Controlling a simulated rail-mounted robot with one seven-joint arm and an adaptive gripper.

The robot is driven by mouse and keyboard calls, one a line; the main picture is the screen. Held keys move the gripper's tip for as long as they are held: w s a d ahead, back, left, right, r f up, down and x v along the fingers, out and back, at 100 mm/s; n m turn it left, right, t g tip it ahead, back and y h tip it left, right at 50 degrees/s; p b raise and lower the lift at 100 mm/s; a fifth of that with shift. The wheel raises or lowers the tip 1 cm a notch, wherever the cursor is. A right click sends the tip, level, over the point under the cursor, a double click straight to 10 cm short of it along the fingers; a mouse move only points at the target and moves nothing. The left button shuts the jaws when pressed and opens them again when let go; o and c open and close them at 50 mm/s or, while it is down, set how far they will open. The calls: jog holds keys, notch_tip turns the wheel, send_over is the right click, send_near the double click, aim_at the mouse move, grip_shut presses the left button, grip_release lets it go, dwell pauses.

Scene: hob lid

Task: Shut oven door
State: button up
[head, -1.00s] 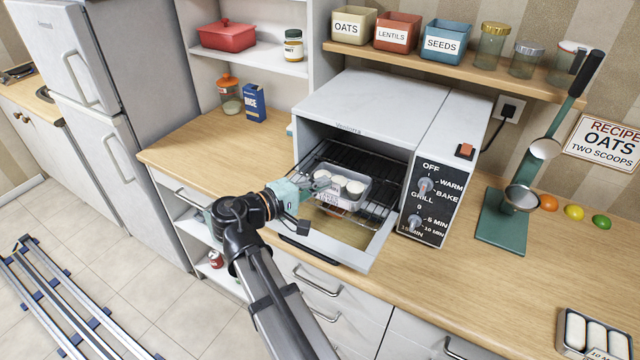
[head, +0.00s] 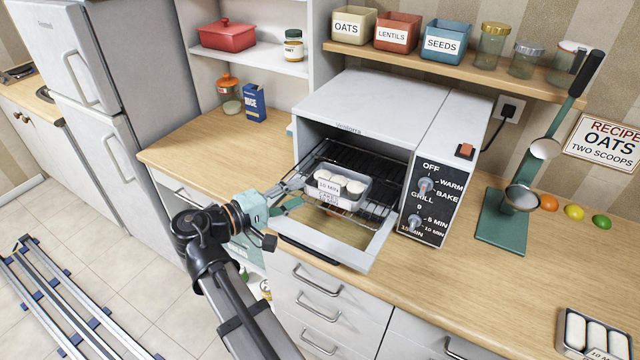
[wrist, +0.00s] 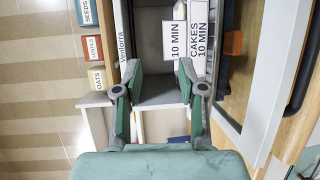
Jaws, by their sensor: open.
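The oven door (head: 357,262) hangs open, folded down flat at the front of the white toaster oven (head: 375,105). It has a pale frame, a see-through pane and a black handle (head: 308,252) along its front edge. In the wrist view the door (wrist: 262,115) is on the right. My gripper (head: 291,197) is open and empty, above the left side of the lowered door, just left of the oven mouth. The wrist view shows its two fingers (wrist: 158,72) apart. A tray of white cakes (head: 341,190), labelled 10 MIN, sits on the wire rack, apart from the fingers.
A control panel with knobs (head: 425,187) is on the oven's right. A second tray (head: 595,335) lies at front right. A shelf with jars (head: 460,70) is above. The counter left of the oven is mostly clear.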

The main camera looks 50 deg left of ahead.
jog(key=s, duration=0.4)
jog(key=shift+s+r, duration=0.25)
jog(key=shift+s, duration=0.1)
